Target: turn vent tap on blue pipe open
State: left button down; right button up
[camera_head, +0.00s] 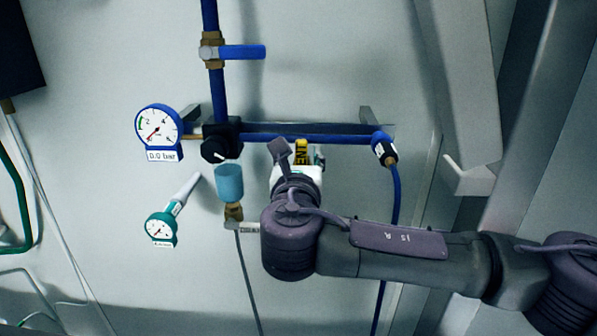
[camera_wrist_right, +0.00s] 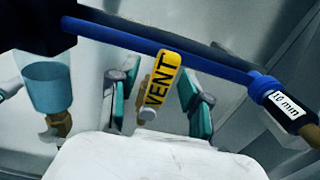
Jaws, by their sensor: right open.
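The vent tap has a yellow handle marked VENT (camera_wrist_right: 163,82), set at the horizontal blue pipe (camera_wrist_right: 185,57). In the head view the handle (camera_head: 301,148) shows just above my right gripper (camera_head: 301,160), whose arm comes in from the right. In the right wrist view my right gripper (camera_wrist_right: 160,98) is open, with one teal-padded finger on each side of the handle. Gaps show between the handle and both fingers. A round silver end (camera_wrist_right: 147,113) shows at the handle's lower part. My left gripper is not in view.
A blue-handled valve (camera_head: 240,52) sits on the vertical pipe above. Left are a black regulator (camera_head: 220,139), a blue gauge (camera_head: 158,131), a light-blue bowl (camera_head: 229,182) and a teal gauge (camera_head: 161,229).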

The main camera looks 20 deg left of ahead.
jog(key=v, duration=1.1)
